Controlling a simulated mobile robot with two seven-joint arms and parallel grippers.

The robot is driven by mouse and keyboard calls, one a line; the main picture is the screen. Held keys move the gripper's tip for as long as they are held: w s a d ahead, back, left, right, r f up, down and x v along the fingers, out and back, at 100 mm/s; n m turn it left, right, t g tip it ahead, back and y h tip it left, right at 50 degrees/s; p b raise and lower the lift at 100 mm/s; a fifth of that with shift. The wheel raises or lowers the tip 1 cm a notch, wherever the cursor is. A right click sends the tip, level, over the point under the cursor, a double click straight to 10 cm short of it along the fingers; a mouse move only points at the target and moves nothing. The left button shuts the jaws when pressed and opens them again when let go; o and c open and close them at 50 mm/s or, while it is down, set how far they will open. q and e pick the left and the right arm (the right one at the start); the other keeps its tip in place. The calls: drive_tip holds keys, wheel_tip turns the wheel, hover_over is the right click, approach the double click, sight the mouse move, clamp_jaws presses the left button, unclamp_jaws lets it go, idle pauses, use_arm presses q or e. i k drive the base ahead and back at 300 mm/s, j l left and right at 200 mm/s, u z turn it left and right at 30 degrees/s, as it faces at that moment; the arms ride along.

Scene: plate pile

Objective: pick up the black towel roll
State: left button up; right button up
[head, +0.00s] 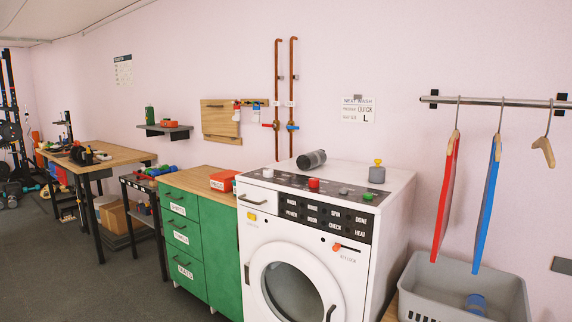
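A black roll (312,159), which looks like the towel roll, lies on its side on top of the white washing machine (395,205), near the back edge. It sits behind the dark control strip and apart from the red knob (314,183). Neither of my grippers is in view.
A grey container (377,173) with a yellow top stands right of the roll. The green cabinet (221,250) with a red box (222,180) adjoins the machine. Red and blue garments (493,205) hang above a grey basket (460,290) at right. Dark floor (70,285) is open at left.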

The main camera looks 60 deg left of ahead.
sight(306, 162)
drive_tip(key=u, duration=1.75)
drive_tip(key=i+j+z, duration=0.25)
drive_tip(key=i+j, duration=0.15)
drive_tip(key=i+j+z, duration=0.45)
drive_tip(key=j+z, duration=0.15)
drive_tip(key=j, duration=0.25)
drive_tip(key=i+j+z, duration=0.25)
drive_tip(key=j, duration=0.3)
drive_tip(key=j+z, duration=0.3)
drive_tip(key=j, duration=0.25)
drive_tip(key=k, duration=0.05)
